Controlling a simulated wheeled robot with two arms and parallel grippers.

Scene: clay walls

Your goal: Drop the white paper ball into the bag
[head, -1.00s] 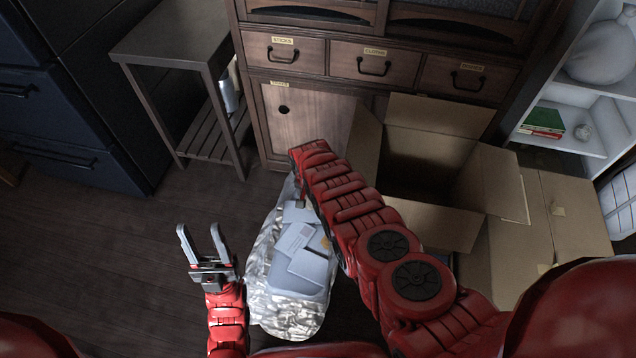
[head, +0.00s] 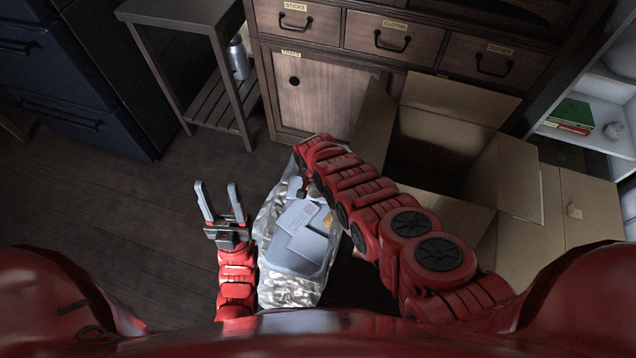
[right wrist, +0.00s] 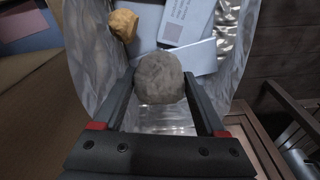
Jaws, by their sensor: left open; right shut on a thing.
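A greyish-white crumpled ball (right wrist: 160,78) sits between the fingers of my right gripper (right wrist: 165,95) in the right wrist view, and the gripper is shut on it. The bag (head: 290,291) is a silvery, crinkled, open sack on the floor in the head view. Its shiny wall (right wrist: 92,50) surrounds the ball in the right wrist view, so the ball is over the bag's opening; its exact height is unclear. In the head view my right gripper (head: 306,190) is at the bag's far end, mostly hidden by my arm. My left gripper (head: 221,202) is open and empty, left of the bag.
Grey envelopes (head: 307,243) and a tan crumpled piece (right wrist: 123,25) lie in the bag. An open cardboard box (head: 460,105) stands to its right. A wooden cabinet (head: 330,88) and a side table (head: 185,12) are behind. Floor at left is clear.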

